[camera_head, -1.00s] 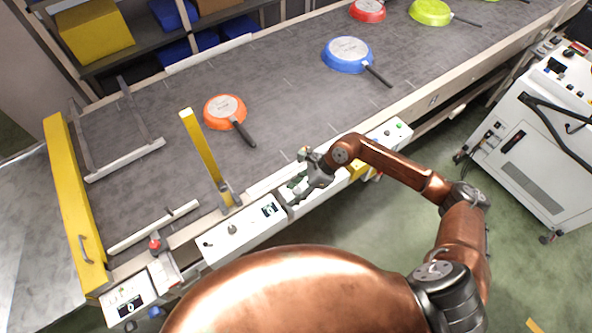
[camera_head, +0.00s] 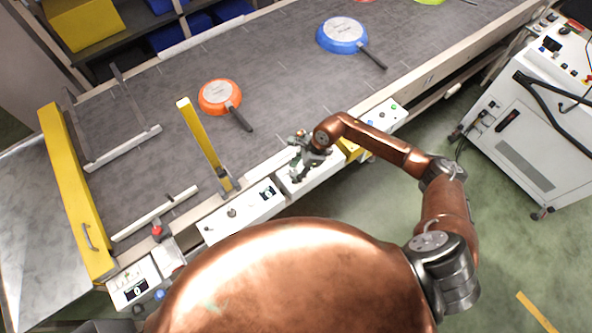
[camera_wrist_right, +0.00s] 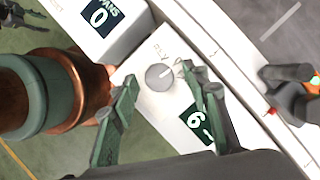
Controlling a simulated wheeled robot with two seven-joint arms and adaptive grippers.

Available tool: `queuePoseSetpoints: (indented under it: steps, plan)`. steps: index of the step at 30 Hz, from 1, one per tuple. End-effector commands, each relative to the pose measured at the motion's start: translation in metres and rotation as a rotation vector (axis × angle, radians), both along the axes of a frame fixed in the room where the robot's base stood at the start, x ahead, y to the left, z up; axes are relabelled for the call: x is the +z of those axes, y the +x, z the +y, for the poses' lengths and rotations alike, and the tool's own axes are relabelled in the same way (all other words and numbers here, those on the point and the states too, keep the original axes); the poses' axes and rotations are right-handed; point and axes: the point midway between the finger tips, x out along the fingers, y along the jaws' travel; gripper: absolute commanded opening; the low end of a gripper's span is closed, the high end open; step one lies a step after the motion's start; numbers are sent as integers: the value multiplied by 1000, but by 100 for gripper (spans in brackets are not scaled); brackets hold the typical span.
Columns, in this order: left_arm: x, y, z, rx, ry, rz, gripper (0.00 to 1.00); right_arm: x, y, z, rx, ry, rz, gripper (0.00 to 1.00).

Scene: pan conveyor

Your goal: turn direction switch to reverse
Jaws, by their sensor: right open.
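A round grey knob (camera_wrist_right: 158,77) with a pale pointer line sits on a white control box (camera_wrist_right: 145,105) in the right wrist view. Its printed label is only partly readable, so I cannot confirm it is the direction switch. My right gripper (camera_wrist_right: 160,105) is open, with its green fingers on either side of the knob; contact is unclear. In the head view my right gripper (camera_head: 303,152) is over a box on the conveyor's front edge and hides its controls. What looks like my left gripper (camera_wrist_right: 25,16) shows small in the wrist view's upper left corner.
A white box (camera_head: 252,208) with a knob and display stands left of the right gripper. A box with a green button (camera_head: 393,106) is to the right. The conveyor (camera_head: 285,80) carries an orange pan (camera_head: 215,97) and a blue pan (camera_head: 338,34). A yellow post (camera_head: 202,140) rises nearby.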

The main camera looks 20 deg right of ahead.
Motion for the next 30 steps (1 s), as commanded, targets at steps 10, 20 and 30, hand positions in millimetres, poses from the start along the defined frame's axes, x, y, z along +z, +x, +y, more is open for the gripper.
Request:
queuePoseSetpoints:
  steps: [10, 20, 30]
  plan:
    - [0, 1, 0, 0, 0, -1, 40, 0, 0, -1, -2, 0, 1, 30]
    - [0, 1, -1, 0, -1, -1, 40, 0, 0, -1, -2, 0, 0, 7]
    - [-7, 0, -1, 0, -1, 0, 40, -2, 0, -2, 22, -1, 0, 1]
